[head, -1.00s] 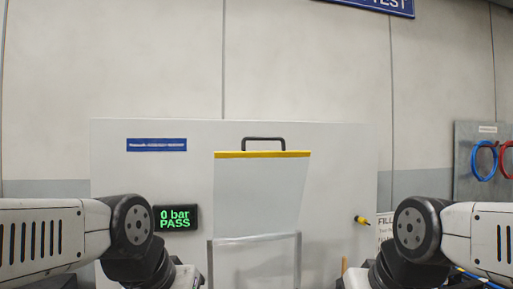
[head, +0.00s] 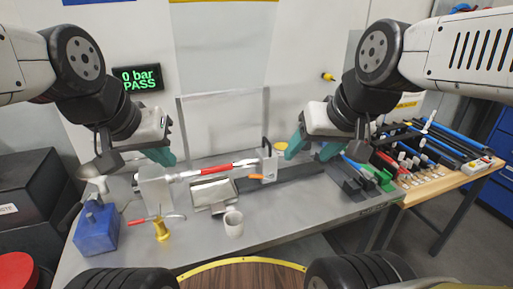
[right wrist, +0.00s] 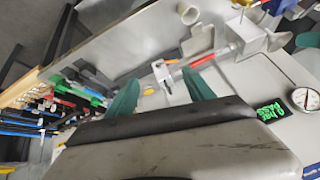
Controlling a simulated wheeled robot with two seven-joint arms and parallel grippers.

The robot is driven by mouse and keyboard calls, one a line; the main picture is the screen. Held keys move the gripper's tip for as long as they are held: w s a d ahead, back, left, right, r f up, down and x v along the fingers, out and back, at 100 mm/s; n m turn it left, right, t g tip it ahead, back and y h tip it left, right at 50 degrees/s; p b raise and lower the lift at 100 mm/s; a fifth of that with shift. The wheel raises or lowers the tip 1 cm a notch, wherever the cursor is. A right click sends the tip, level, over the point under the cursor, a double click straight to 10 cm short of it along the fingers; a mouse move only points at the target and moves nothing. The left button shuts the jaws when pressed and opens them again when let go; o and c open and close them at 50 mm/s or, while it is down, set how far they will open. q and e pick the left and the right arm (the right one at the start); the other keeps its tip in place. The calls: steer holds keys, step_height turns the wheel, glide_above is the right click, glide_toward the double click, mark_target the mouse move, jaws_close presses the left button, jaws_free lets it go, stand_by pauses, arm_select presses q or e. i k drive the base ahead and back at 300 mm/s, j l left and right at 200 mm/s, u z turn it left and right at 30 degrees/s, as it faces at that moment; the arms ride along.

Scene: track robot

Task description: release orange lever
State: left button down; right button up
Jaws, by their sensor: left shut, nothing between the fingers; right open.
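The orange lever (head: 256,177) is a small bar at the foot of the grey end block (head: 269,166) on the bench, at the right end of a red and white rod (head: 218,169). In the right wrist view the orange lever (right wrist: 172,61) shows beside the block, beyond the fingertips. My right gripper (head: 311,150) has teal fingers, is open and empty, and hangs to the right of the lever, apart from it. In the right wrist view its fingers (right wrist: 160,90) are spread. My left gripper (head: 161,157) is shut and empty above the left end of the rod.
A metal tray (head: 197,196), a white cup (head: 233,228), a yellow fitting (head: 161,232) and a blue box (head: 95,232) are on the bench. A clear guard (head: 230,122) stands behind the rod. A wooden rack table (head: 447,183) is at right.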

mark_target(270, 175)
steer(key=z, duration=1.6)
steer(key=k+j+z, duration=0.15)
steer(key=k+j, duration=0.2)
steer(key=k, duration=0.15)
